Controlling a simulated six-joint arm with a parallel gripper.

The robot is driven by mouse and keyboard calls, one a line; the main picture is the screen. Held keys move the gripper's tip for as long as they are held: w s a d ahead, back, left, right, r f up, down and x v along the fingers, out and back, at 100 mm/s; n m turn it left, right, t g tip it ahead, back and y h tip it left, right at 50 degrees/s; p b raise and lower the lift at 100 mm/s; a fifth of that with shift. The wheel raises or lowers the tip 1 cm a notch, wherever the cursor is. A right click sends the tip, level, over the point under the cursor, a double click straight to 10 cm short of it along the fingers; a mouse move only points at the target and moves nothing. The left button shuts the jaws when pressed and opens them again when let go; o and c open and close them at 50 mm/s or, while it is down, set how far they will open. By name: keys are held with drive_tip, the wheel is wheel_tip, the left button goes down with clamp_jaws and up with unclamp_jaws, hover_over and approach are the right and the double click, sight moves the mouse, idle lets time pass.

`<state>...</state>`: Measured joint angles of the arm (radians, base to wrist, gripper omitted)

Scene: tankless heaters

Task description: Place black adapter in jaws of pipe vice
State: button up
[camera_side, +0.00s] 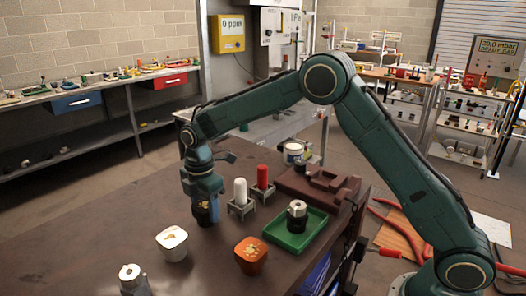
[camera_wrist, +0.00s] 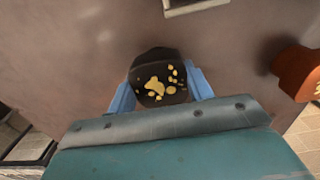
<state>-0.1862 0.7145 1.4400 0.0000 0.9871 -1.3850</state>
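My gripper (camera_side: 206,208) points down at the left part of the brown table, its blue fingers on both sides of a black cup (camera_wrist: 158,68) with yellow flecks in it. The fingers appear to touch the cup in the wrist view; I cannot tell whether it is lifted. A black cylindrical piece with a silver top (camera_side: 296,213), which looks like the adapter, stands upright in a green tray (camera_side: 283,243) to the right. I cannot tell for sure which thing is the pipe vice.
A white cup (camera_side: 172,246) and an orange cup (camera_side: 250,258) stand near the front. White (camera_side: 240,191) and red (camera_side: 262,177) cylinders stand in grey holders right of my gripper. A brown block (camera_side: 318,187) lies behind the tray.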

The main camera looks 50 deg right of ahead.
sight(205, 205)
drive_tip(key=c, duration=0.4)
drive_tip(key=shift+r, duration=0.1)
drive_tip(key=shift+r, duration=0.1)
wheel_tip(205, 205, up, 20)
idle(0.5)
idle(0.5)
